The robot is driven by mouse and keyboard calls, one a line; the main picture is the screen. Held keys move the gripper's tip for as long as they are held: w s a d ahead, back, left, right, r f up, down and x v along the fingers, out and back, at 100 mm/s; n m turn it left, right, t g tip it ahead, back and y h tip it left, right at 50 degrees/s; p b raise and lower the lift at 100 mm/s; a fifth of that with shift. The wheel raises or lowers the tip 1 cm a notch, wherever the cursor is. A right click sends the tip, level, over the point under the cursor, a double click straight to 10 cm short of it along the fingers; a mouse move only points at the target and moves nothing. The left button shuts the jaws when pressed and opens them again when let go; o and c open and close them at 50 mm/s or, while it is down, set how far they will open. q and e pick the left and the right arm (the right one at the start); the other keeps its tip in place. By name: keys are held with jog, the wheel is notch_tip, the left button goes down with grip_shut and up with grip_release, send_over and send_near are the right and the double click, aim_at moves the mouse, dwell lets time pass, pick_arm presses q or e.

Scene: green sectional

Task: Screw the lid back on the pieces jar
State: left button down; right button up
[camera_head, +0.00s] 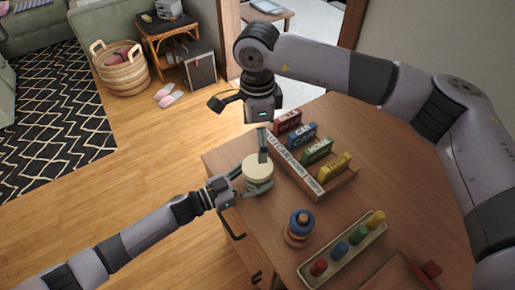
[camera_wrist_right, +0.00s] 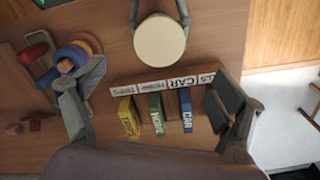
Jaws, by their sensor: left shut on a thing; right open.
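The pieces jar (camera_head: 259,187) stands near the left edge of the wooden table, with a round cream lid (camera_head: 257,168) on its top. I cannot tell whether the lid is threaded. My left gripper (camera_head: 246,188) comes in from the left and is shut on the jar's side below the lid. My right gripper (camera_head: 264,146) hangs just behind and above the lid, open and empty. In the right wrist view the lid (camera_wrist_right: 159,40) is at the top, between the left gripper's fingers, beyond the wide-spread right fingers (camera_wrist_right: 155,108).
A ring stacker (camera_head: 299,238) and a tray of coloured pegs (camera_head: 311,281) stand nearer the front. Some bare table lies between jar and stacker.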

dwell(0.3)
pick_arm(q)
jog(key=shift+c, duration=2.4)
grip_release()
jog(key=v, duration=1.2)
